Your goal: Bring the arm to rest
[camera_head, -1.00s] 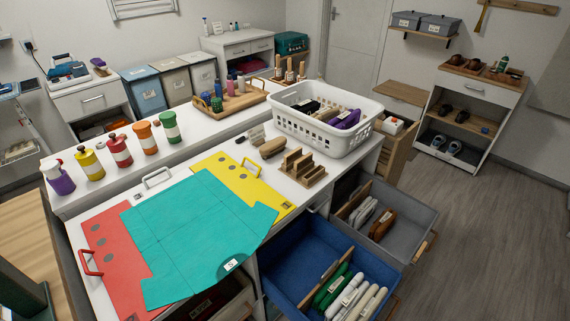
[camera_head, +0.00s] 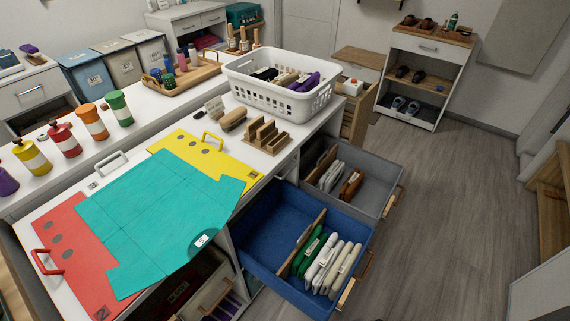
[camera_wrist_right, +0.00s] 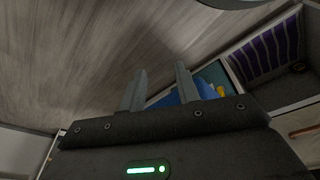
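My right gripper (camera_wrist_right: 160,72) shows in the right wrist view with its two fingers apart and nothing between them. It points over the grey wood floor (camera_wrist_right: 75,55). Neither of my grippers shows in the head view. My left gripper is out of both views.
An open blue drawer (camera_head: 262,232) and an open grey drawer (camera_head: 372,185) stick out from the white counter. Free floor (camera_head: 450,200) is at the right. A drawer with purple-striped contents (camera_wrist_right: 270,52) is near my right gripper.

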